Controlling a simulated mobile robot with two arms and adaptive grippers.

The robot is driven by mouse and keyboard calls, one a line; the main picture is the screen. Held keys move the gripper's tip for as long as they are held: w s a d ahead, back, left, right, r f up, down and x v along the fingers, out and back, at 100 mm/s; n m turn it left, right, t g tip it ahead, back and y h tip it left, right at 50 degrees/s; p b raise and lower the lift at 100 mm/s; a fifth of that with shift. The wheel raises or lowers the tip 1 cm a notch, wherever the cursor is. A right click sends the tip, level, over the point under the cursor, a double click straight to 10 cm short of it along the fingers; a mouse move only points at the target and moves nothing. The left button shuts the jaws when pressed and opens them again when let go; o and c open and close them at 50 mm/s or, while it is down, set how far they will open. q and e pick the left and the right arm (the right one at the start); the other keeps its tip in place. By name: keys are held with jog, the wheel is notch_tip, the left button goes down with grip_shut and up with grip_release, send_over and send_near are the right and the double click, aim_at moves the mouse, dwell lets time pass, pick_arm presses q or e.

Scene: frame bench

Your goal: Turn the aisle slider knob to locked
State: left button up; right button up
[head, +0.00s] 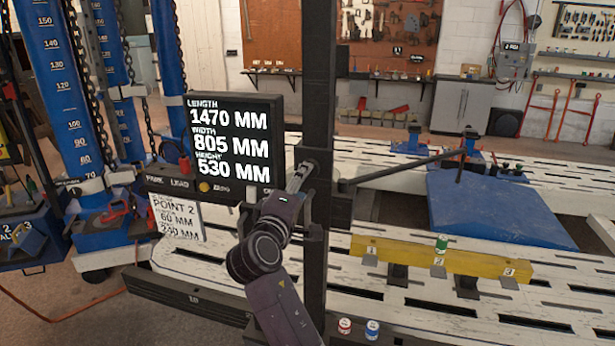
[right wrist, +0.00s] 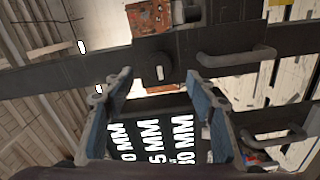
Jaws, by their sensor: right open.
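My right gripper (head: 300,176) reaches up to the dark upright post (head: 319,80), just right of the measurement display. In the right wrist view my right gripper (right wrist: 158,78) is open, with its two fingers apart and nothing between them. Just beyond the fingertips, a small knob with a pale upright mark (right wrist: 160,73) sits on a dark block (right wrist: 158,60). It looks like the slider knob, and the fingers appear apart from it. Any lettering by it is too small to read. In the head view my gripper and the post hide the knob. My left gripper is not in view.
The black display (head: 235,138) stands close left of my right gripper. Dark handles (right wrist: 237,58) lie right of the knob in the wrist view.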

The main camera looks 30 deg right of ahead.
jog(key=v, duration=0.5)
dwell(0.4)
